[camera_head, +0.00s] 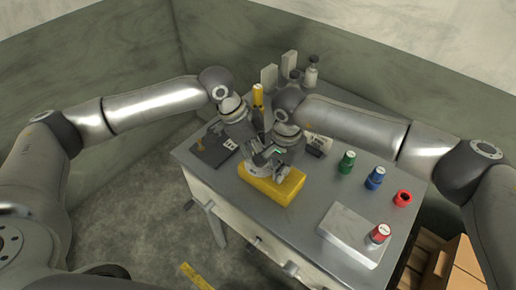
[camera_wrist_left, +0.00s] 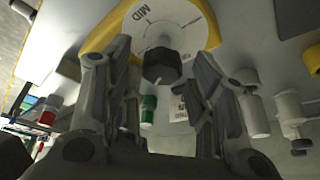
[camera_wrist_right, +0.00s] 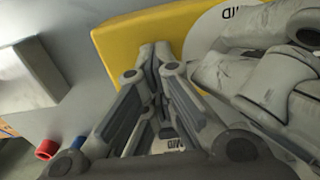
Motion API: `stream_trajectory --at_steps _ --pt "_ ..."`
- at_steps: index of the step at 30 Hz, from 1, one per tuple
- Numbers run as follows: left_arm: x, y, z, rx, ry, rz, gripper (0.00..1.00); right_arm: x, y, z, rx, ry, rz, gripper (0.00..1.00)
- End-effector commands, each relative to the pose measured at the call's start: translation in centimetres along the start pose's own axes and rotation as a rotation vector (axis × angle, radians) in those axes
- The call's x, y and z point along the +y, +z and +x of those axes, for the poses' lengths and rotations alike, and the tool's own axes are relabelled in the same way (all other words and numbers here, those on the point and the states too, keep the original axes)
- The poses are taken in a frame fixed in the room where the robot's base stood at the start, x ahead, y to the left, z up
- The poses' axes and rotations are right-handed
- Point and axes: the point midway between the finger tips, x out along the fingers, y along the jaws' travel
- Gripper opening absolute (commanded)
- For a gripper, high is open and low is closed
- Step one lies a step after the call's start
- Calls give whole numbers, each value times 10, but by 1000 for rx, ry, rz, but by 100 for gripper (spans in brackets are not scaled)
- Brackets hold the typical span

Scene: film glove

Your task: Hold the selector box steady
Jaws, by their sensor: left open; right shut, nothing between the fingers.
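The yellow selector box (camera_head: 272,190) sits on the grey table, its top partly covered by both grippers in the head view. In the left wrist view the box (camera_wrist_left: 97,38) carries a white dial marked MID (camera_wrist_left: 185,22) with a dark knob (camera_wrist_left: 162,65). My left gripper (camera_wrist_left: 160,62) is open, its fingers on either side of the knob; I cannot tell if they touch it. My right gripper (camera_wrist_right: 158,50) is shut and empty, its fingertips against or just short of the yellow box (camera_wrist_right: 140,42). My left gripper (camera_wrist_right: 255,75) shows beside it.
Green (camera_head: 346,163), blue (camera_head: 375,178) and red (camera_head: 403,198) capped pieces stand on the right of the table (camera_head: 315,200). A dark plate (camera_head: 213,150) lies left. Bottles (camera_head: 310,75) stand at the back.

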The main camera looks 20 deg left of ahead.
Motion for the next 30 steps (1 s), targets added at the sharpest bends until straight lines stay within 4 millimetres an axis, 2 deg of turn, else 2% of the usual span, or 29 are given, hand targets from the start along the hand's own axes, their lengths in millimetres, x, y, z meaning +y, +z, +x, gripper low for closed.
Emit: stream_trajectory --at_steps 1,18,30 --pt "0 -1 0 2 10 27 54 3 1 6 -4 10 1 0" --pt "-5 -2 0 1 181 445 54 3 2 6 -4 11 0 0" --pt "-19 -4 -81 2 177 438 54 3 2 6 -5 11 0 0"
